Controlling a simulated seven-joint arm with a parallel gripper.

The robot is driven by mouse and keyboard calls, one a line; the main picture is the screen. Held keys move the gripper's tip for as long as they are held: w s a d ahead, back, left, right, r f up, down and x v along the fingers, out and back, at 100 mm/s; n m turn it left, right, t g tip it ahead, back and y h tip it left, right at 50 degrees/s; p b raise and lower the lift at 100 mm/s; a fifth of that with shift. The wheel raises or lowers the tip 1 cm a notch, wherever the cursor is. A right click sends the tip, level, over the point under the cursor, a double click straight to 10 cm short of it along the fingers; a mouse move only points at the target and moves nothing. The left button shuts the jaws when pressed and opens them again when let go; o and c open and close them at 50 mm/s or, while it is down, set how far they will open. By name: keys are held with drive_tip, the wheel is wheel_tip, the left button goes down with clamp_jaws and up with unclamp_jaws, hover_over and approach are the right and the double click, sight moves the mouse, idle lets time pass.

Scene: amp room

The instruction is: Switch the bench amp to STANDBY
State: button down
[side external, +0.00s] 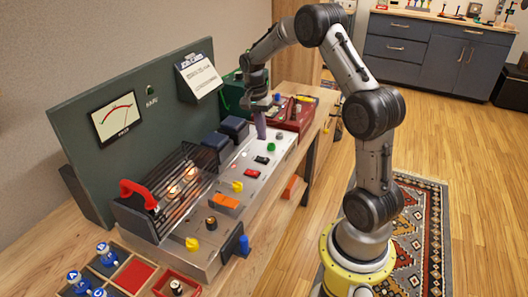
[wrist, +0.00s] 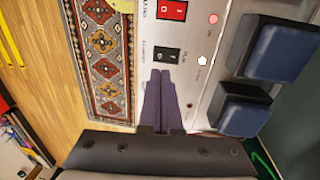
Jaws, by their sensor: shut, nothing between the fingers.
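The bench amp (side external: 215,225) is a long silver chassis on the wooden bench, with glowing tubes under a black cage. A black rocker switch (side external: 261,160) sits on its top panel; in the wrist view, the black rocker (wrist: 166,55) has small lettering beside it, too small to read surely. Which side of it is pressed, I cannot tell. My gripper (side external: 261,135) is shut and empty, fingers pointing down over the amp's far part. In the wrist view, the closed purple-grey fingertips (wrist: 160,73) appear just below the black rocker; contact is unclear.
A red rocker (wrist: 172,11) is beside the black one. Dark blue transformer blocks (wrist: 280,52) stand along the amp's other side. A green panel (side external: 130,120) with a meter rises behind. A red toolbox (side external: 293,113) lies beyond my gripper. Yellow and orange controls (side external: 225,201) are nearer.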

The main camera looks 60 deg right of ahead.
sight(265, 159)
drive_tip(key=f, duration=0.5)
drive_tip(key=s+f, duration=0.1)
drive_tip(key=f, duration=0.1)
drive_tip(key=shift+f, duration=0.2)
